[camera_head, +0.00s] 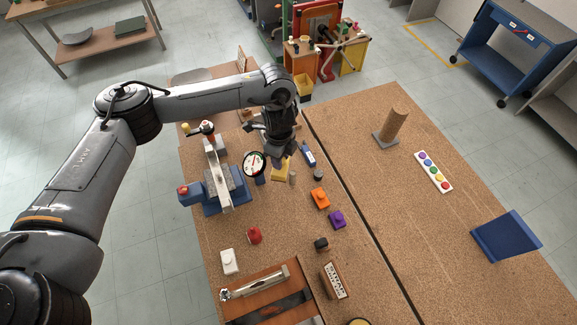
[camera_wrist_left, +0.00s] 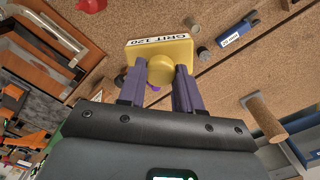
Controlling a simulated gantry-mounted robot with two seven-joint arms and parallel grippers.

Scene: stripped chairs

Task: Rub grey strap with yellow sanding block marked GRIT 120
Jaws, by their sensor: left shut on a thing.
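My left gripper (camera_head: 278,156) is shut on the knob of the yellow sanding block (camera_head: 281,170). In the left wrist view the block (camera_wrist_left: 160,55) shows its GRIT 120 label, and the fingers (camera_wrist_left: 160,88) stand on both sides of its round knob. I cannot tell whether the block touches the table. A long pale grey strap (camera_head: 216,170) lies across the blue vise (camera_head: 212,200) at the left of the table, left of my gripper. Its middle sits against a darker grey block. My right gripper is not in view.
A round dial (camera_head: 254,164) stands between vise and gripper. A blue marked tool (camera_head: 309,154), orange block (camera_head: 320,198), purple block (camera_head: 337,219) and red piece (camera_head: 254,236) lie around. A brown tray (camera_head: 250,307) is at the front; a cork post (camera_head: 394,123) stands right.

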